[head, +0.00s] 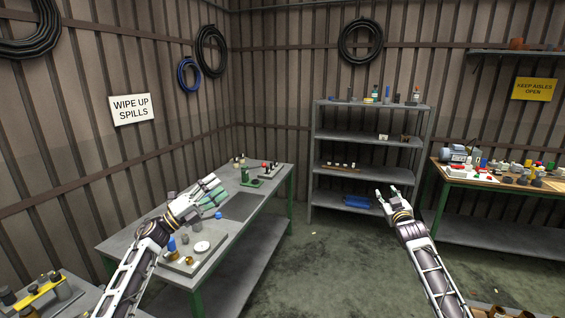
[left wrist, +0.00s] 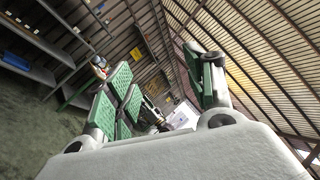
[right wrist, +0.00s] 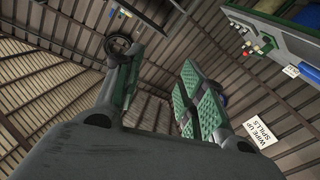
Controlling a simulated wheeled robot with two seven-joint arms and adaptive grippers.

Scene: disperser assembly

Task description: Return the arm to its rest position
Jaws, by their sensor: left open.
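My left gripper (head: 212,193) is open, with its green-padded fingers spread, and appears above the long grey workbench (head: 120,243). It also shows in the left wrist view (left wrist: 168,88), with nothing between the pads. My right gripper (head: 388,195) is raised over the open floor, in front of the metal shelf in the picture. In the right wrist view (right wrist: 160,88) its fingers stand apart and the gap is empty. Both arms reach up from the bottom of the head view. The gap between my left gripper and the bench top cannot be judged.
A grey plate (head: 188,262) with a white disc (head: 202,247) and small parts lies on the workbench. A green device (head: 246,176) stands farther back. A shelf (head: 340,137) and a cluttered wooden-topped bench (head: 518,182) stand right. The floor (head: 330,265) between the benches is clear.

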